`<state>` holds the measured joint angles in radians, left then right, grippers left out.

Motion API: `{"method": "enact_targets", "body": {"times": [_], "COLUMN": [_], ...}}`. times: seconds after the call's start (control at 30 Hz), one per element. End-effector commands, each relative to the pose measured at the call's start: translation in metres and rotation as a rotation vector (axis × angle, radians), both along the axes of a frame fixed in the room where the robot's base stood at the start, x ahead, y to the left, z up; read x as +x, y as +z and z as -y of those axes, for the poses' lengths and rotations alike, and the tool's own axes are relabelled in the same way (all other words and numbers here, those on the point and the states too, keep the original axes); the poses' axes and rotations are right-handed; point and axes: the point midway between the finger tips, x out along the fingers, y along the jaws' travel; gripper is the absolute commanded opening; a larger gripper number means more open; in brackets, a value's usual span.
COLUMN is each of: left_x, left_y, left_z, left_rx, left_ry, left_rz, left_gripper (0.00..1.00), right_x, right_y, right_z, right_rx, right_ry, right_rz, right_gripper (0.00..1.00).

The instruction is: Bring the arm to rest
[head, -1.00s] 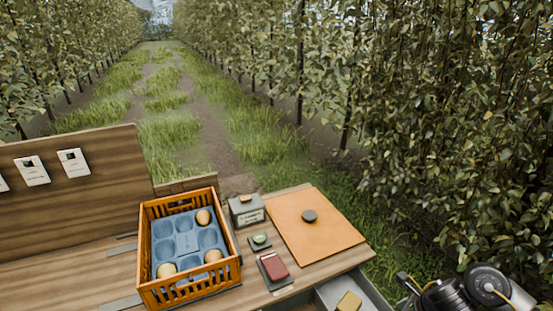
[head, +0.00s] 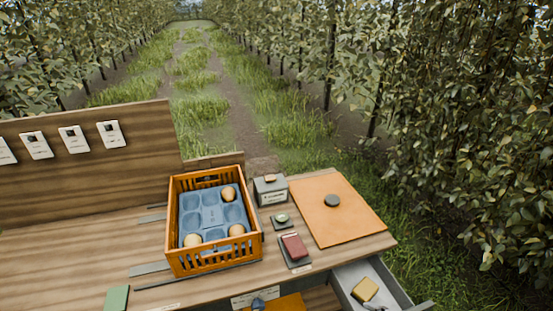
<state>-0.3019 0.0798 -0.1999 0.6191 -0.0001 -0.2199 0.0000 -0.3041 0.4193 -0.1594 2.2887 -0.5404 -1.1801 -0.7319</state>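Neither of my grippers shows in the head view now, and no part of my arms is visible. On the wooden bench (head: 90,236) stands an orange crate (head: 174,222) with a blue moulded tray (head: 211,216) inside. The tray holds three round tan fruits, one at the back right (head: 228,194), one at the front left (head: 192,240) and one at the front right (head: 237,230). The other visible cups are empty.
An orange board (head: 345,222) with a dark round knob (head: 332,200) lies at the right. A grey box (head: 270,190), a small green-topped item (head: 282,219) and a red block (head: 294,246) stand between. An open drawer (head: 401,287) holds a yellow block (head: 365,289).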

Motion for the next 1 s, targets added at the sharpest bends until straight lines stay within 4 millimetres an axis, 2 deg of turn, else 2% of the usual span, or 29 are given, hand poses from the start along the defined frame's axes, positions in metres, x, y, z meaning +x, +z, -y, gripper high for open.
{"method": "enact_targets", "body": {"times": [0.1, 0.5, 0.7, 0.87, 1.0], "left_x": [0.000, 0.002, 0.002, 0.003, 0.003], "left_y": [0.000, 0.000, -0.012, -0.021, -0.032], "left_z": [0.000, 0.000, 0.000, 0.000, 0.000], "left_rx": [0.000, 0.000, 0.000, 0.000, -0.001], "left_ry": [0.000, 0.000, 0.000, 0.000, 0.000], "left_rz": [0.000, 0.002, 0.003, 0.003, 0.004], "left_gripper": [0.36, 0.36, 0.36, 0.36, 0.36], "right_x": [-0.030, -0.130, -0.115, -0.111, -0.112], "right_y": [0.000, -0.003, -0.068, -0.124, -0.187], "right_z": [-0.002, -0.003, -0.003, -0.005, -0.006], "right_rx": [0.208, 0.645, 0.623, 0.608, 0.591], "right_ry": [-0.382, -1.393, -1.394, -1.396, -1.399], "right_rz": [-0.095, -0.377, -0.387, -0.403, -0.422], "right_gripper": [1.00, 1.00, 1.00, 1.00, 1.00]}}
